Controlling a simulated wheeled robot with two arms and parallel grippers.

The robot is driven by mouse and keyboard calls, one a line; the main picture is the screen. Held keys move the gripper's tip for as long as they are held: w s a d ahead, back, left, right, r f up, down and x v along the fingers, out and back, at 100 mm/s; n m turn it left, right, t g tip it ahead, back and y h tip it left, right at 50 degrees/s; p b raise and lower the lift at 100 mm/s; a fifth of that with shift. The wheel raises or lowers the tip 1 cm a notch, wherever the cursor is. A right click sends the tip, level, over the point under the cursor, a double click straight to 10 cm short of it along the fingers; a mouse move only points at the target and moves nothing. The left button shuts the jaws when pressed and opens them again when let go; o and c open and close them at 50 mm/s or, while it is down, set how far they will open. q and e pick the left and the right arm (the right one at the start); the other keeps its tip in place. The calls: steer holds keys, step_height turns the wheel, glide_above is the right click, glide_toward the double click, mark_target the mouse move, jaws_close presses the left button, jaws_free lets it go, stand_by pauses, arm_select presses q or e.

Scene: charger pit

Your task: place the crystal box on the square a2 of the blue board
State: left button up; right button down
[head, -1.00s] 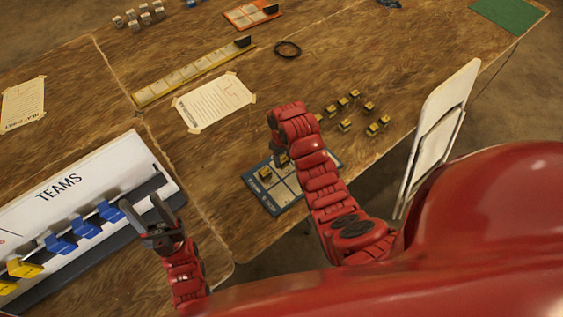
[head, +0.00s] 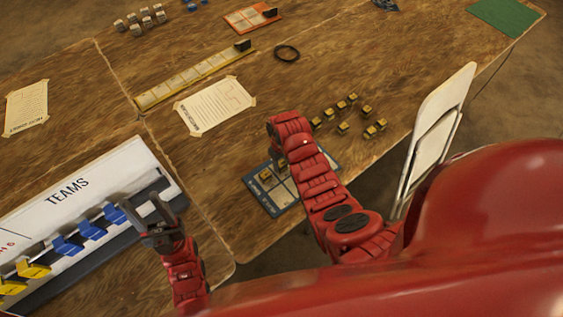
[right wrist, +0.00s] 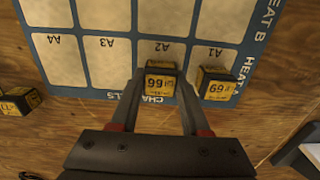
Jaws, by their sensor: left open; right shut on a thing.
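The blue board (head: 285,201) lies near the table's front edge. In the right wrist view the board (right wrist: 100,92) shows pale squares marked A1 to A4, upside down. My right gripper (right wrist: 159,82) is shut on a small yellow and black box (right wrist: 160,86), which is at the edge of square A2 (right wrist: 163,50); whether it touches the board is unclear. A similar box (right wrist: 216,86) sits on square A1. In the head view my right gripper (head: 277,158) is over the board, its held box mostly hidden. My left gripper (head: 152,212) is open and empty by the TEAMS board.
Several yellow boxes (head: 343,127) stand loose beyond the blue board. One (right wrist: 18,102) lies beside it in the wrist view. The TEAMS board (head: 85,185) with blue and yellow pieces is at left. A white folding chair (head: 437,120) stands off the table's right side.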

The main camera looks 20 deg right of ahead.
steer(key=shift+f, duration=0.25)
steer(key=shift+c, duration=1.9)
jaws_free()
steer(key=shift+r, duration=0.15)
